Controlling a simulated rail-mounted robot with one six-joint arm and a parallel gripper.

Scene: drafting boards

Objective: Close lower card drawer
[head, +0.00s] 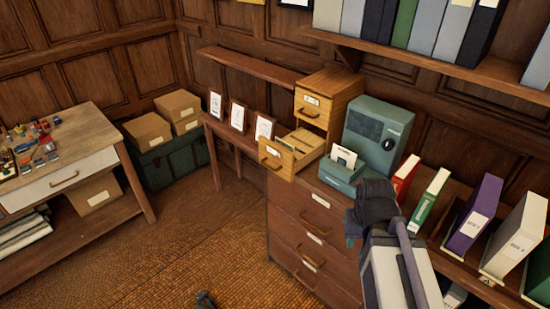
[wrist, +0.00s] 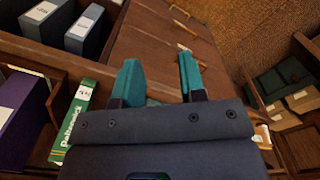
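A small wooden card cabinet (head: 333,90) stands on the brown chest of drawers. Its lower card drawer (head: 284,155) is pulled out to the left, with cards visible inside and a handle on its front. Its upper drawer (head: 313,105) is shut. My gripper (head: 352,238) hangs in front of the chest, right of and below the open drawer, apart from it. In the wrist view, the two teal fingers of my gripper (wrist: 161,75) are spread with nothing between them. I cannot make out the card drawer in the wrist view.
A teal card box (head: 342,171) and a green-grey machine (head: 378,132) stand right of the cabinet. Binders (head: 475,215) line the right side. Framed cards (head: 238,116) stand behind left. The floor (head: 190,245) left of the chest is mostly clear.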

